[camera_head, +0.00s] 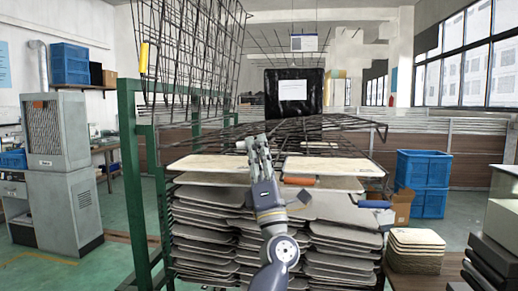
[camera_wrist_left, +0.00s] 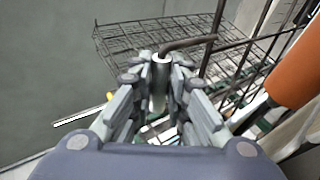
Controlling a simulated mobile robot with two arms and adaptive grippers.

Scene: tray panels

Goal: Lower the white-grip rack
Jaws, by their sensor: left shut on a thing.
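My left gripper (camera_head: 258,148) reaches up from the bottom middle of the head view to the near edge of a dark wire rack (camera_head: 330,127). This rack lies nearly flat above the tray panels. In the left wrist view, my left gripper (camera_wrist_left: 160,100) is shut around a white-grey cylindrical grip (camera_wrist_left: 161,76) on a bent dark rod. In the head view the fingers mostly hide this grip. My right gripper is not in view.
Stacks of tray panels (camera_head: 215,193) stand below the rack. Other wire racks (camera_head: 195,45) stand raised at the left, one with a yellow grip (camera_head: 144,58). An orange grip (camera_head: 299,181) and a blue grip (camera_head: 374,204) sit lower, right of my gripper. A green post (camera_head: 131,170) stands left.

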